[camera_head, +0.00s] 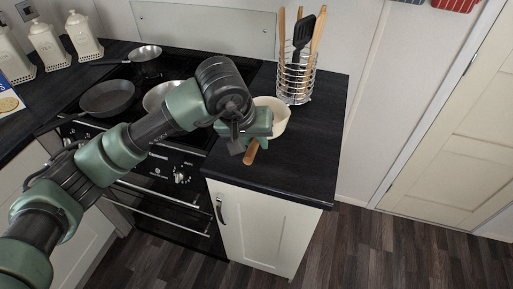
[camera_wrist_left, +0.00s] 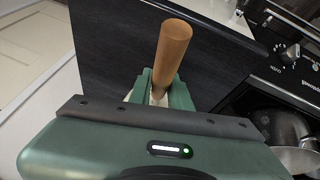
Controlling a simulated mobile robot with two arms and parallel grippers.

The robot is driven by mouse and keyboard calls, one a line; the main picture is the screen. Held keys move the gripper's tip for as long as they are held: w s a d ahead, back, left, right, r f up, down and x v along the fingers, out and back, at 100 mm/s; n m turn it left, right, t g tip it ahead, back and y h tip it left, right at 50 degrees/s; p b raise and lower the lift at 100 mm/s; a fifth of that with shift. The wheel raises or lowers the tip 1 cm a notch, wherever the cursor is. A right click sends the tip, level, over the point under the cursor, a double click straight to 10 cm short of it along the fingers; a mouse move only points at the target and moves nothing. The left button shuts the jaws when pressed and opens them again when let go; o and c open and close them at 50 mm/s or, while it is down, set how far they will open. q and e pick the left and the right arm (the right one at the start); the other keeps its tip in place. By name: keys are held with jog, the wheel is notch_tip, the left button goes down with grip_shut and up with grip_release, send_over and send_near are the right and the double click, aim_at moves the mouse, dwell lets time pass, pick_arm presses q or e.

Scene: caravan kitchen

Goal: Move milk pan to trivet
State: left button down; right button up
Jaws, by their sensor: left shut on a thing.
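The cream milk pan (camera_head: 281,119) with a wooden handle (camera_head: 250,153) is at the black worktop right of the stove, partly hidden behind my left gripper (camera_head: 248,137). The gripper is shut on the pan at its handle. In the left wrist view the wooden handle (camera_wrist_left: 172,52) sticks up beyond the fingers (camera_wrist_left: 160,92). I cannot tell whether the pan touches the worktop or is just above it. I see no trivet; the pan and my arm hide part of the worktop. My right gripper is not in view.
A wire utensil holder (camera_head: 296,80) stands close behind the pan. The stove holds a dark frying pan (camera_head: 107,97) and steel pans (camera_head: 145,53). White canisters (camera_head: 84,36) stand at the back left. The worktop's front right (camera_head: 300,170) is clear up to its edge.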

pick_arm(q)
notch_tip(320, 180, down, 3)
jog(key=shift+f+p, duration=0.1)
jog(key=shift+p, duration=0.3)
jog(key=shift+f, duration=0.25)
jog(key=shift+f, duration=0.2)
jog(key=c, duration=1.3)
grip_release()
